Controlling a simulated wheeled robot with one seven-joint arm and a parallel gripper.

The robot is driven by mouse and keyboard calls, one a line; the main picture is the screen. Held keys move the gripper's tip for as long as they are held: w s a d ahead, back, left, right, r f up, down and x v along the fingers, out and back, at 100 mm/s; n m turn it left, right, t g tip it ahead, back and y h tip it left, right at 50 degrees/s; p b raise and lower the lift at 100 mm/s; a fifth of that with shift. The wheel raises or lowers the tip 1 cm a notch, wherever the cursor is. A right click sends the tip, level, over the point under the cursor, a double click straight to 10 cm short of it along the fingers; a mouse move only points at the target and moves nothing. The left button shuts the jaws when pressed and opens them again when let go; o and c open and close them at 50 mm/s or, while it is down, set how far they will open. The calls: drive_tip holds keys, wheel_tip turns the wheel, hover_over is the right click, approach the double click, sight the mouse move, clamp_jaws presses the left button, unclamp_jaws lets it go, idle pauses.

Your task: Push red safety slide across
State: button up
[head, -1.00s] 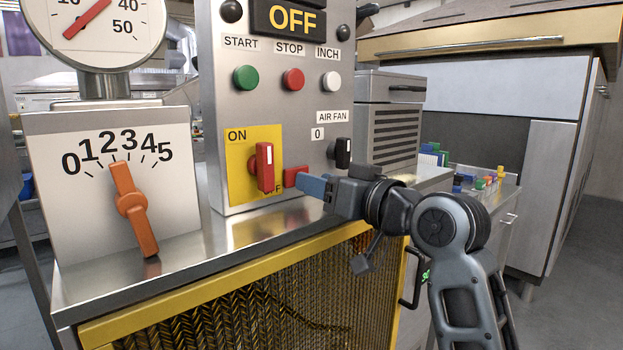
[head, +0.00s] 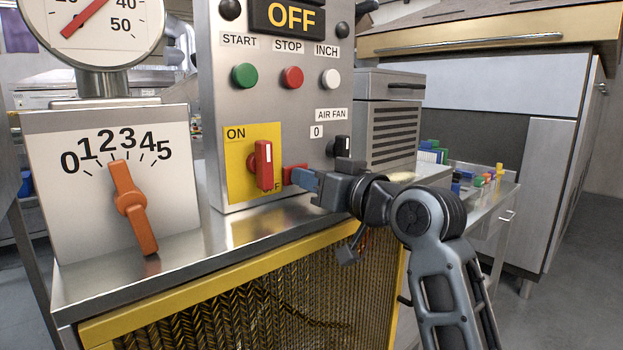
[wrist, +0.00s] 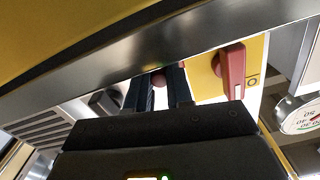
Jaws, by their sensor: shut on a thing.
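The red safety slide (head: 296,174) is a small red block low on the grey control panel, just right of the yellow ON/OFF plate. My gripper (head: 304,182), with blue-grey fingertips, is at the slide from the right and is shut on it; the fingers hide part of it. In the wrist view my gripper (wrist: 156,88) has its two dark fingers nearly parallel, with a little reddish surface between them. The red rotary switch (head: 264,165) stands upright on the yellow plate (head: 236,180), left of the slide. It also shows in the wrist view (wrist: 231,71).
A black air fan knob (head: 342,147) sits just above my gripper. Green (head: 245,75), red (head: 292,77) and white (head: 331,79) buttons are higher on the panel. A metal ledge (head: 250,232) runs below. An orange dial pointer (head: 130,203) is at the left.

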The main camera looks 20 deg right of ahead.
clamp_jaws()
drive_tip(key=shift+s+a+p, duration=0.3)
drive_tip(key=shift+a, duration=0.55)
drive_tip(key=shift+s+a+p, duration=0.25)
drive_tip(key=shift+a+p, duration=0.05)
drive_tip(key=shift+a, duration=0.55)
drive_tip(key=o, duration=0.8)
unclamp_jaws()
drive_tip(key=shift+o, duration=0.2)
